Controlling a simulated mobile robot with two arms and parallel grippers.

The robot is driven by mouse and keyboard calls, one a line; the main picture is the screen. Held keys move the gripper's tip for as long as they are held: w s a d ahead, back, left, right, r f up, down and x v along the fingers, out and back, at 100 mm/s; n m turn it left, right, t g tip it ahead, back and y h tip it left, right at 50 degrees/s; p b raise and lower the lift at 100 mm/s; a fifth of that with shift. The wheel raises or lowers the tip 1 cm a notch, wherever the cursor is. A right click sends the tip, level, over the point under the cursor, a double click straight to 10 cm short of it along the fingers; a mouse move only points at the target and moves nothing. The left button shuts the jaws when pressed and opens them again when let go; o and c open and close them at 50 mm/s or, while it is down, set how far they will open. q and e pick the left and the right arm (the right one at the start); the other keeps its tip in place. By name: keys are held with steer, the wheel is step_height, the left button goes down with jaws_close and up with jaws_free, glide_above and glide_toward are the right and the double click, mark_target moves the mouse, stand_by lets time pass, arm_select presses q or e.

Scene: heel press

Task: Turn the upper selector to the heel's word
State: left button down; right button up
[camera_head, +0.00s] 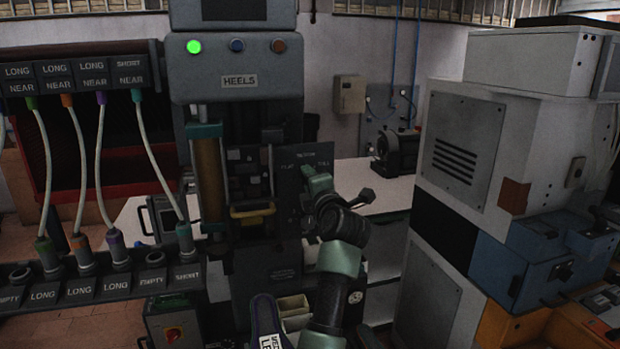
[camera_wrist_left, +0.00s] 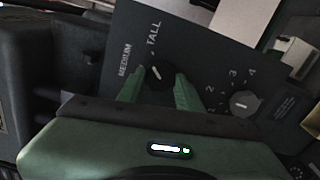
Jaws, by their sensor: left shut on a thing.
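The upper selector is a dark round knob (camera_wrist_left: 158,77) on a dark panel (camera_head: 291,207). In the left wrist view the words MEDIUM and TALL stand around it. A white mark shows on the knob, but I cannot tell surely which word it points at. My left gripper (camera_head: 310,183) is shut on the knob, with its green fingers (camera_wrist_left: 158,88) on either side of it. In the head view the gripper covers the knob. A dark blue and white labelled piece (camera_head: 268,320) shows at the bottom edge, its lettering cut off. My right gripper is out of view.
A lower selector (camera_wrist_left: 244,103) with numbers sits beside the upper one. The HEELS press (camera_head: 238,60) has a lit green lamp (camera_head: 194,46). Cables and sockets (camera_head: 100,270) fill the left. A grey cabinet (camera_head: 480,150) stands at right.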

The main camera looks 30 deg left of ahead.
arm_select(q)
steer(key=shift+m, duration=0.7)
steer(key=shift+r, duration=0.1)
steer(key=c, duration=1.2)
jaws_free()
steer(key=shift+o, duration=1.3)
steer(key=shift+a, duration=0.2)
steer(key=b+v, duration=0.3)
steer(key=v, duration=0.4)
steer(key=shift+s+d+b, duration=0.2)
steer(key=shift+d+b, duration=0.1)
